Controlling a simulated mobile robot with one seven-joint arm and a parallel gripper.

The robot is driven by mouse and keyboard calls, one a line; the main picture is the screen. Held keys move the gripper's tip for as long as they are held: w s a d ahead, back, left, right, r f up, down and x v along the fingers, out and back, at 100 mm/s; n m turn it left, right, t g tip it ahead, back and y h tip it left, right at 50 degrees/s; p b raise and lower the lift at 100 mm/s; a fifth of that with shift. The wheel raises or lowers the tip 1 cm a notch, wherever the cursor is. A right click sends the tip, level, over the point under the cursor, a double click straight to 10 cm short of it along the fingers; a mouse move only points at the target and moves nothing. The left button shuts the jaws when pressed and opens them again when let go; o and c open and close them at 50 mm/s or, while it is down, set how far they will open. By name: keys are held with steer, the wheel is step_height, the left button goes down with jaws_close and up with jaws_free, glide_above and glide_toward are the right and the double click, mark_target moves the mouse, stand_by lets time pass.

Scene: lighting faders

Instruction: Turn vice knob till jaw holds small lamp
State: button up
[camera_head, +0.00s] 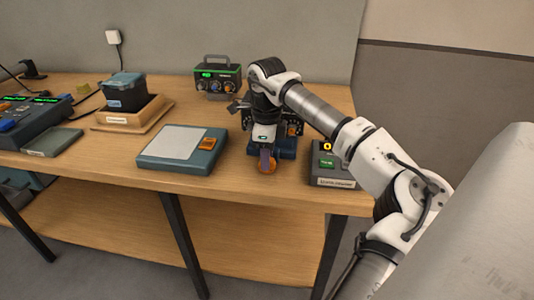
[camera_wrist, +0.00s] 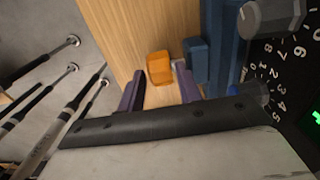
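An orange knob (camera_head: 267,167) shows at the front of a dark blue vice (camera_head: 286,146) near the right of the bench. In the wrist view the knob (camera_wrist: 160,67) appears just past my fingertips, and blue vice parts (camera_wrist: 217,50) lie to its right. My gripper (camera_wrist: 158,75) points down at the knob with its two purple fingers apart, one on each side. Bare wood shows between the fingers below the knob; I cannot tell whether either finger touches it. My wrist hides most of the vice in the head view. The vice jaw and the small lamp cannot be made out.
A grey box with a green light (camera_head: 330,165) stands close right of the vice. A flat pad with an orange button (camera_head: 183,150) lies left. A green-lit case (camera_head: 217,80) stands behind. The bench's front edge is near. In the wrist view, a grey dial (camera_wrist: 270,18) is close.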

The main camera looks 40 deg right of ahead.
steer(key=c, duration=0.7)
steer(key=shift+s+d+f+t+y+b, duration=0.2)
steer(key=shift+t+y+b, duration=0.3)
steer(key=shift+t+b, duration=0.05)
steer(key=shift+s+d+f+t+y+b, duration=0.2)
steer(key=shift+t+y+b, duration=0.3)
steer(key=shift+t, duration=0.05)
steer(key=shift+s+d+r+t+y+b, duration=0.1)
steer(key=shift+r+t+y+b, duration=0.2)
steer(key=shift+t+y, duration=0.25)
steer(key=o, duration=0.7)
